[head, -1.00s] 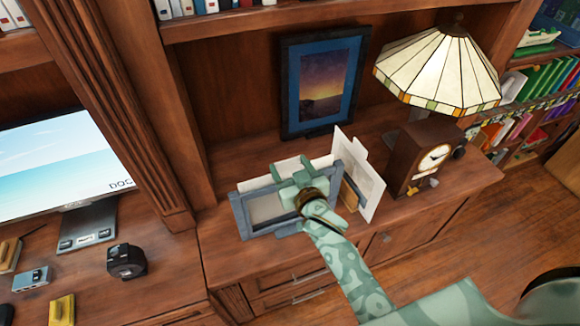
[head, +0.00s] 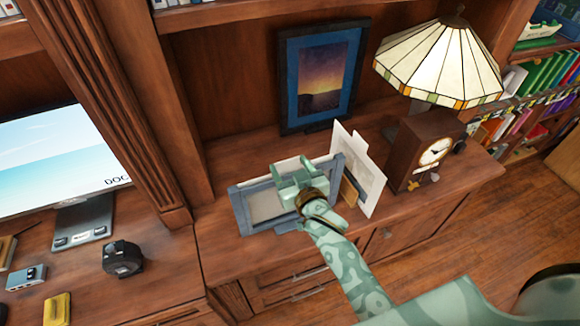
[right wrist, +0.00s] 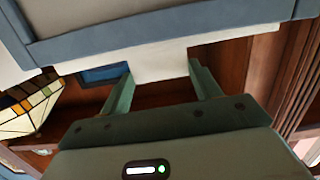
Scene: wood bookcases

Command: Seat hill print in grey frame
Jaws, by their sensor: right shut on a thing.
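The grey frame (head: 240,210) stands on the cabinet top and shows a pale grey-beige opening. A white card, apparently the hill print (head: 285,168), sits right against the frame's back, with a thin strip showing above its top rail. Its picture face is hidden. My right gripper (head: 298,178) is over the frame's top edge, shut on the card's tab. In the right wrist view the white tab (right wrist: 160,62) lies between the fingers, with the grey frame's rail (right wrist: 150,30) beyond. My left gripper is not in view.
Another white tabbed card (head: 368,180) stands upright just right of the frame. A brown clock (head: 415,155) and a stained-glass lamp (head: 440,65) stand farther right. A blue-matted framed picture (head: 322,80) stands behind. The cabinet top is bare left of the frame.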

